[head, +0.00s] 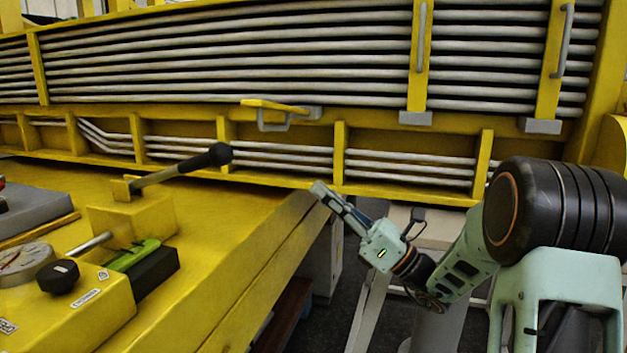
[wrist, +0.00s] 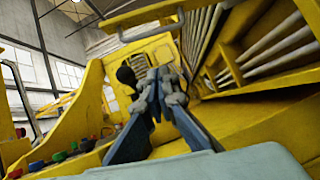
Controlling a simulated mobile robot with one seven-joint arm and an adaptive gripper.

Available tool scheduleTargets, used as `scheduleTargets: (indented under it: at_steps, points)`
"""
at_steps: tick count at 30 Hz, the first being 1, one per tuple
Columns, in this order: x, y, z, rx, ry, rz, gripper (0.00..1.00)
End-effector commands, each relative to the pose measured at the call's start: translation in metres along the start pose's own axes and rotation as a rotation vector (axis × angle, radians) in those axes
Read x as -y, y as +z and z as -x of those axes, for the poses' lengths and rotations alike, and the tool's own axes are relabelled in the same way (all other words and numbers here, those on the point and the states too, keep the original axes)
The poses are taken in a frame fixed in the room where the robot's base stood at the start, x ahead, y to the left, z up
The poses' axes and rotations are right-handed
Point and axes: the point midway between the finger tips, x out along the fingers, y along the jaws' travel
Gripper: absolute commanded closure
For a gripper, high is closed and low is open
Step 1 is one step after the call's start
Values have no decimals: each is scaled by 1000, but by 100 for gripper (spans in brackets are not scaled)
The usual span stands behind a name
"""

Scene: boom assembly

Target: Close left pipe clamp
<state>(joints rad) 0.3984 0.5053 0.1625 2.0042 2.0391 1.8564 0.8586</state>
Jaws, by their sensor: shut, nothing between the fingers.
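The left pipe clamp (head: 272,105) is a yellow bar that juts out level from the rack below the pipes, with a grey handle (head: 274,124) hanging under it. It stands open, apart from the pipes. In the wrist view the clamp (wrist: 135,14) crosses the top edge, with its handle (wrist: 152,30) below it. My gripper (head: 319,187) is shut and empty, lower and to the right of the clamp in the head view, and not touching it. In the wrist view my gripper's fingertips (wrist: 161,75) are together below the handle.
Two more clamps, one (head: 421,55) in the middle and one (head: 556,55) at right, stand upright across the grey pipes (head: 230,55). A black-knobbed lever (head: 185,168) rises from the yellow deck (head: 225,215) at left. A control box (head: 80,310) stands in front.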

Motion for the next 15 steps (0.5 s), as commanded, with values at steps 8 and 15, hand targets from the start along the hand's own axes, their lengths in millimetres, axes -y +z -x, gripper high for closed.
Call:
scheduleTargets:
  at_steps: [8, 15]
  points:
    - [-2, -3, -58, -3, 8, 3, 100]
    - [-2, 9, -99, -3, 5, 6, 100]
